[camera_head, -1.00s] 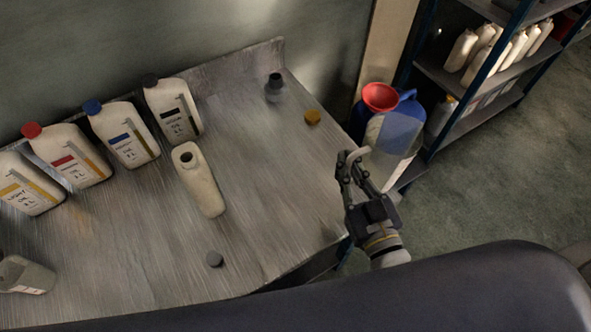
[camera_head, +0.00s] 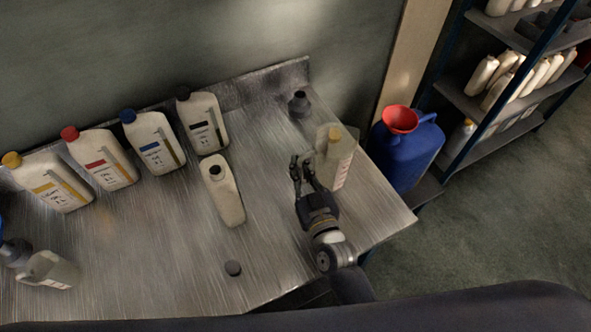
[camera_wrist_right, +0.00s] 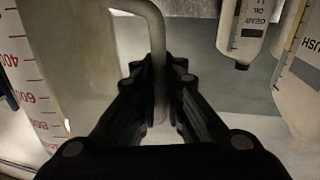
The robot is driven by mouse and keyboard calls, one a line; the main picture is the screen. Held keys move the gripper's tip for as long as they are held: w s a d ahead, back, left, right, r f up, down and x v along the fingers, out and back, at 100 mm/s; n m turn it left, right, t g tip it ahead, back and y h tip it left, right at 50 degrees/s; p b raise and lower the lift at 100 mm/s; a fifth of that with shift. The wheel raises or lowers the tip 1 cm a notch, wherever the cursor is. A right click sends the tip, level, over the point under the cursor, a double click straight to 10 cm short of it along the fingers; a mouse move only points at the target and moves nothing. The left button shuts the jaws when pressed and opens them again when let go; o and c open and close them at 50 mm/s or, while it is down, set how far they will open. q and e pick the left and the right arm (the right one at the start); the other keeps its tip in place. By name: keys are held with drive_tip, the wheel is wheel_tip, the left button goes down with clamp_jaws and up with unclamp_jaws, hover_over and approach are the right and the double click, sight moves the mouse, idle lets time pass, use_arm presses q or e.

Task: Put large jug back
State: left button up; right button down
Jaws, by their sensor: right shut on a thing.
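The large jug (camera_head: 343,163) is clear and see-through, on the right part of the metal workbench (camera_head: 270,235). My right gripper (camera_head: 303,172) is shut on its handle, left of the jug's body. In the right wrist view the handle (camera_wrist_right: 157,55) runs between the fingers (camera_wrist_right: 158,88), and the jug's wall with red marks (camera_wrist_right: 60,80) is at the left. The jug looks upright; I cannot tell whether its base touches the bench. My left gripper is not in view.
Several capped oil bottles (camera_head: 155,142) stand along the bench's back. An open bottle (camera_head: 224,196) stands mid-bench. A blue can (camera_head: 408,157) with a red funnel (camera_head: 400,119) stands right.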

drive_tip(key=f, duration=0.2)
drive_tip(key=w+a+f, duration=0.1)
drive_tip(key=shift+f, duration=0.3)
drive_tip(key=shift+s+f, duration=0.1)
drive_tip(key=c, duration=2.2)
unclamp_jaws()
drive_tip(key=shift+f, duration=0.1)
drive_tip(key=o, duration=0.5)
